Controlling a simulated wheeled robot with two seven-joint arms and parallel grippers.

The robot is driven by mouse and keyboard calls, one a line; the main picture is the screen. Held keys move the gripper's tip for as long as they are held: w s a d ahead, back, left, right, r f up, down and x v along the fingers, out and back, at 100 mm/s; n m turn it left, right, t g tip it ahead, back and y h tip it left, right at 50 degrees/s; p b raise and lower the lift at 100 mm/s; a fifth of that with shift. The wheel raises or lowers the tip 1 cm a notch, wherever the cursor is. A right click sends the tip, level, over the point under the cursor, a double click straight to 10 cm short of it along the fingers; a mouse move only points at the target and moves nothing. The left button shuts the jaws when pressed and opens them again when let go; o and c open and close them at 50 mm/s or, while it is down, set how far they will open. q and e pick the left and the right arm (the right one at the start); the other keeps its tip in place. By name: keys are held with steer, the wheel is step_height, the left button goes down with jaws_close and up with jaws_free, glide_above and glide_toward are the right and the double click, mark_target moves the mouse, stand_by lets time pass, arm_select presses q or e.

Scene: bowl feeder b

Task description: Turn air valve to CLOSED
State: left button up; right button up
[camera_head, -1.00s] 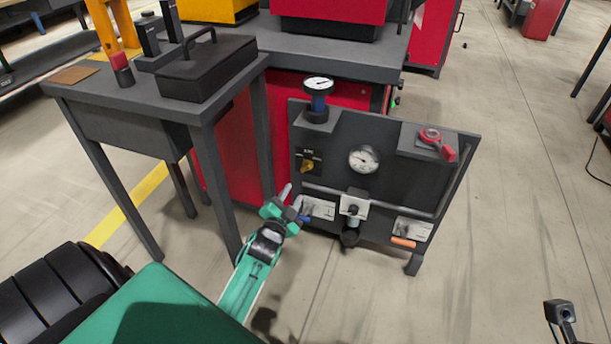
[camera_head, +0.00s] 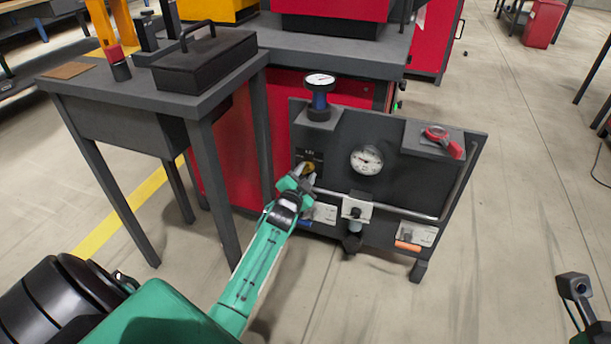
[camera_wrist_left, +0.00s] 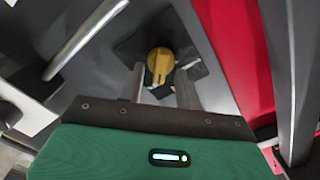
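The air valve is a yellow knob (camera_wrist_left: 160,62) on a dark plate on the grey panel (camera_head: 395,188). In the left wrist view it shows straight ahead, just beyond and between the fingertips of my left gripper. The left gripper (camera_wrist_left: 160,78) is open, its two fingers apart with nothing held between them; contact with the knob cannot be told. In the head view the left gripper (camera_head: 303,176) is at the panel's left side and partly covers the knob (camera_head: 309,168). The plate's lettering is too small to read. Part of my right arm shows at the lower right; its fingers cannot be made out.
The panel also carries a round gauge (camera_head: 367,160), a metal rail (camera_head: 400,211) and a blue-bodied gauge (camera_head: 319,95) on top. A grey table (camera_head: 150,90) stands close left of my left arm.

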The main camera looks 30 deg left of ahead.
arm_select(q)
jaws_close()
